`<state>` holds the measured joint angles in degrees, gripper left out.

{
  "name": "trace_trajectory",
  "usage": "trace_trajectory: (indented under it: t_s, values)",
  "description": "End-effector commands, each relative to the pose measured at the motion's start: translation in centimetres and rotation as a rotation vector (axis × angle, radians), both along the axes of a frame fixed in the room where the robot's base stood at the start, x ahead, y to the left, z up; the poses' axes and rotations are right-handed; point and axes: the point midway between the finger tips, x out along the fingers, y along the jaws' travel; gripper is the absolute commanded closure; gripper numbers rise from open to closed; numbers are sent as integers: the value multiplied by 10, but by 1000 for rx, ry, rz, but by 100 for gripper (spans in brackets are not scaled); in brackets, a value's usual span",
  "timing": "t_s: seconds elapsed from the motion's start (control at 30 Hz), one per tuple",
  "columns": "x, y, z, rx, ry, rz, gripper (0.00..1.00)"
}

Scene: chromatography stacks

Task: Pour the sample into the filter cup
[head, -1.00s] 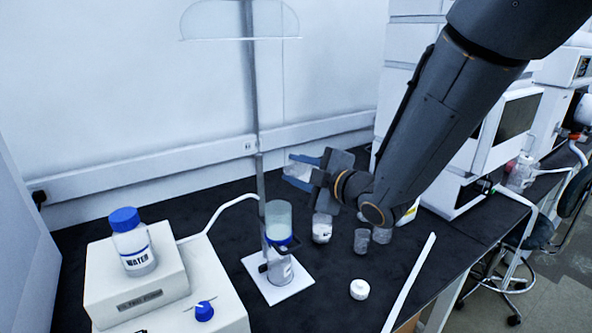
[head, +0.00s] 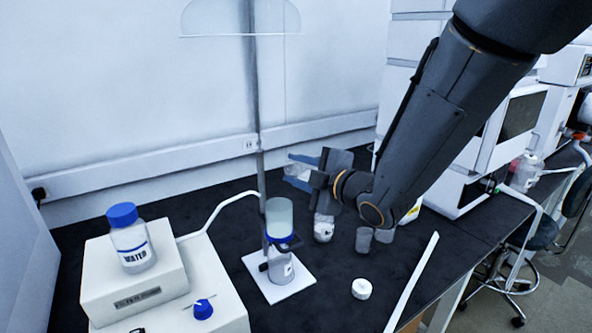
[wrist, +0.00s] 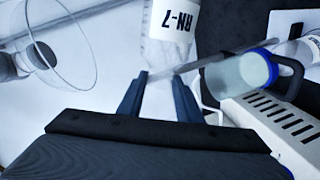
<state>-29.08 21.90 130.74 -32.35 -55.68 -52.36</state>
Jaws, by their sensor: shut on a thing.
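My gripper (head: 309,172) is shut on a clear sample bottle (head: 296,171), held in the air above the bench, up and slightly right of the filter cup. The filter cup (head: 279,217) is a pale, clear cylinder with a blue ring, upright in a dark clamp over a receiving vessel (head: 281,270). It also shows in the wrist view (wrist: 238,75), right of the fingers and apart from the bottle.
A thin upright pole (head: 261,160) stands beside the cup on a white base (head: 298,285). A white box (head: 130,295) with a water bottle (head: 131,245) is at left. A jar (head: 323,229), small beakers (head: 364,241) and a white cap (head: 361,289) stand on the dark bench at right.

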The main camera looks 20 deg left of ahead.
Motion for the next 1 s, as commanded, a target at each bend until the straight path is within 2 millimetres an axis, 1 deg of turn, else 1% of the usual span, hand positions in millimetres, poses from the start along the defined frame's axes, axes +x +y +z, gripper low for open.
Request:
trace_trajectory:
  t_s: [0.17,0.53,1.0]
  values:
    - [0,0,0,-1,-4,0,100]
    - [-1,2,-8,-51,-70,1,100]
    - [-2,2,-9,-61,-80,0,100]
